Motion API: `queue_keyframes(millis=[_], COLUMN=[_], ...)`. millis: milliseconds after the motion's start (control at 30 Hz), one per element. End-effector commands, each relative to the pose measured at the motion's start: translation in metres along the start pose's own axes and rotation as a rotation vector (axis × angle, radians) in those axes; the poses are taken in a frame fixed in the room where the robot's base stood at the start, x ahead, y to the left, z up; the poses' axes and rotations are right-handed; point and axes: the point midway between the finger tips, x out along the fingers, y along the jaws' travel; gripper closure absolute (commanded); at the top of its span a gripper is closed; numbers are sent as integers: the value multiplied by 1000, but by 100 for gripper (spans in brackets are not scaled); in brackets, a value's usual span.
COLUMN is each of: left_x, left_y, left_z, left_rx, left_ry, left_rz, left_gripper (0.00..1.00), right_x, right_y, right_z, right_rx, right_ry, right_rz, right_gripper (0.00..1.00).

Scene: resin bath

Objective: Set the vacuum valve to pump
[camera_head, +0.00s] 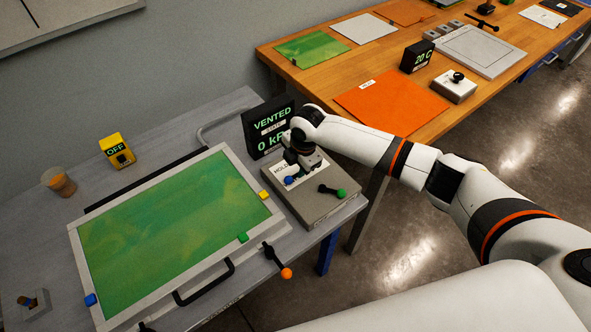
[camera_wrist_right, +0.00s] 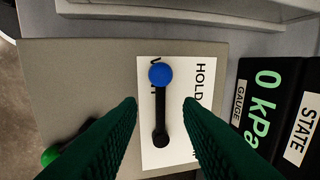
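The valve lever with a blue knob (camera_wrist_right: 160,74) is on a white label on a grey-beige box (camera_head: 322,208). In the right wrist view the label shows HOLD, and the knob end covers part of a word starting with V. The blue knob (camera_head: 289,180) also shows in the head view, partly under my gripper. My right gripper (camera_wrist_right: 160,112) is open above the lever, one dark green finger on each side, with nothing held. Any PUMP marking is hidden. The display (camera_head: 268,128) behind the box reads VENTED and 0 kPa. My left gripper is not in view.
A green-knobbed lever (camera_head: 334,191) sits on the same box. A green-covered framed bath (camera_head: 250,169) with a black handle (camera_head: 207,284) lies to the left, an orange-knobbed lever (camera_head: 278,262) beside it. A yellow OFF box (camera_head: 117,150) and an amber cup (camera_head: 59,181) stand farther left.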

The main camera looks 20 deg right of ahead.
Motion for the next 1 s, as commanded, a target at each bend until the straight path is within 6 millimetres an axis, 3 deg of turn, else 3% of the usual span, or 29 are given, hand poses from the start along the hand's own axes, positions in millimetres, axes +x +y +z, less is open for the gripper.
queue_keyframes(millis=[100,300,633,833,1000], left_x=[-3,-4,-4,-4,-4], left_y=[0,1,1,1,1], left_z=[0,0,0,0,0], left_rx=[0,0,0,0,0], left_ry=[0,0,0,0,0], left_rz=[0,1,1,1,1], left_gripper=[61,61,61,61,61], right_x=[20,39,43,43,43], right_y=[0,0,0,0,0], right_z=[1,1,0,0,1], right_rx=[0,0,0,0,0], right_ry=[1,0,0,0,-1], right_rz=[2,1,-1,-1,0], right_gripper=[67,67,67,99,100])
